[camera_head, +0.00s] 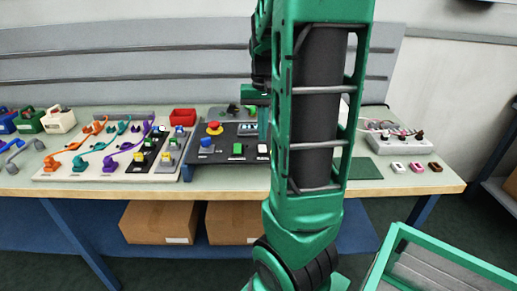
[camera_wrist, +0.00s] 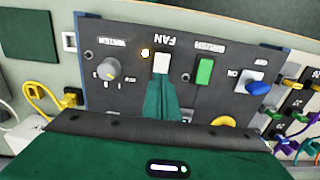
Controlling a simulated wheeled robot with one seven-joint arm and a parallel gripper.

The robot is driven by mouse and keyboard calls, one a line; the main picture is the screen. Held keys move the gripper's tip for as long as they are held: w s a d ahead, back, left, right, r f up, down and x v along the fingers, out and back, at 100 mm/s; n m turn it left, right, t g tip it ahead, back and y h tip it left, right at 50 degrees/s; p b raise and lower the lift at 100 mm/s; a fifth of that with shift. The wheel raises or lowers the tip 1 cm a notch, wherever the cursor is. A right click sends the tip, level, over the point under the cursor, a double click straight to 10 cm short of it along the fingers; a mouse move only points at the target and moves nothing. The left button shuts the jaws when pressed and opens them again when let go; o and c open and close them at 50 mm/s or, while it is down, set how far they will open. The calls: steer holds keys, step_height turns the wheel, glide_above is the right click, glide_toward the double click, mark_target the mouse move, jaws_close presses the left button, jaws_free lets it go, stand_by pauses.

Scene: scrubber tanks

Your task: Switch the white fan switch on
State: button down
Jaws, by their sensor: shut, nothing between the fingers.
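The white fan switch (camera_wrist: 162,62) sits on a dark control panel (camera_wrist: 130,88), beside an upside-down FAN label, in the wrist view. It also shows as a small white block in the head view (camera_head: 262,148). My gripper (camera_wrist: 164,84) is shut and empty, its fingertips at the near edge of the switch. I cannot tell whether they touch it. In the head view my gripper (camera_head: 264,137) is partly hidden by my arm, above the panel's right part.
A green rocker (camera_wrist: 204,70), a blue knob (camera_wrist: 257,87) and a grey dial (camera_wrist: 109,68) flank the switch. A red mushroom button (camera_head: 214,127) stands on the panel. A board with coloured cables (camera_head: 110,150) lies left. A green-framed cart (camera_head: 440,258) stands front right.

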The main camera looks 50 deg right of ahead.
mark_target(262, 146)
steer(key=shift+r, duration=2.45)
steer(key=s+a+f+n, duration=0.1)
steer(key=s+a+f, duration=0.2)
steer(key=s+a, duration=0.4)
steer(key=s+a+f+n, duration=0.2)
steer(key=s+a, duration=0.4)
steer(key=a, duration=0.4)
steer(key=shift+s+f+n, duration=0.3)
steer(key=shift+s+f, duration=0.05)
steer(key=shift+f, duration=0.45)
steer(key=shift+w+f, duration=0.25)
steer(key=shift+w, duration=0.4)
